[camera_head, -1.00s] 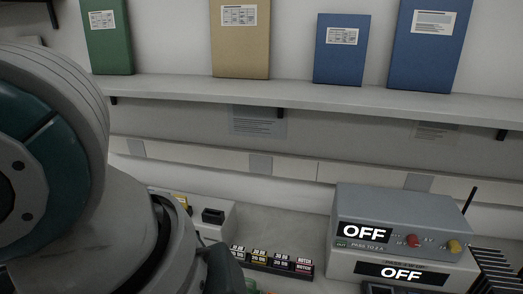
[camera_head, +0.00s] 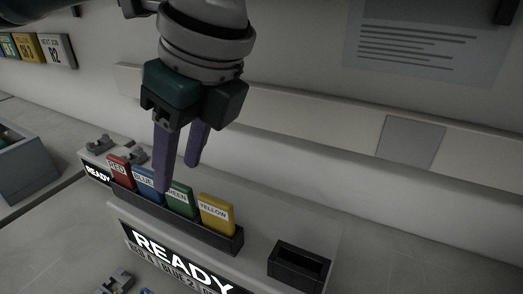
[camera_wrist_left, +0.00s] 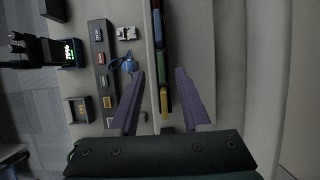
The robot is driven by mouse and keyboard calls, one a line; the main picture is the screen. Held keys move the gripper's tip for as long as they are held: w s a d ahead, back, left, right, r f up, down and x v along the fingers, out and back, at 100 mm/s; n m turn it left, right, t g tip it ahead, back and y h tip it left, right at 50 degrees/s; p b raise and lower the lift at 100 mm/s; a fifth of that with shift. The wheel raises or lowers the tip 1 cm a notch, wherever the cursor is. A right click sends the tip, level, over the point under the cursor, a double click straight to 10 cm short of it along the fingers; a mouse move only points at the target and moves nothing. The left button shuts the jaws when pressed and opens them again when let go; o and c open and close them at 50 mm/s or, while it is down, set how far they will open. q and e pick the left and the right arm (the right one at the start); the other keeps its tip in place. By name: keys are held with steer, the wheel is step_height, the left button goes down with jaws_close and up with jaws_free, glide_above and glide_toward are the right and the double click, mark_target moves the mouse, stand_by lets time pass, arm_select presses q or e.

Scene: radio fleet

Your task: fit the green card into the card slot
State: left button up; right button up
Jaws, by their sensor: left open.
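The green card (camera_head: 181,201) stands in a dark rack (camera_head: 222,241), between the blue card (camera_head: 148,183) and the yellow card (camera_head: 216,214). The red card (camera_head: 119,171) is at the rack's left end. In the left wrist view the green card (camera_wrist_left: 161,62) is a thin strip between my fingers. My left gripper (camera_head: 177,177) points down, open, its two purple fingers above and around the area of the blue and green cards. I cannot tell whether they touch any card. An empty dark slot (camera_head: 300,266) is on the console, right of the rack. My right gripper is not seen.
The console carries a READY display (camera_head: 180,262) in front of the rack. A grey bin (camera_head: 30,160) stands at the left. Tags hang on the wall at upper left. The wall rises close behind the console.

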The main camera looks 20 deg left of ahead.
mark_target(176, 184)
arm_select(q)
steer(key=x, duration=0.5)
steer(key=shift+f, duration=0.15)
jaws_close()
stand_by(0.4)
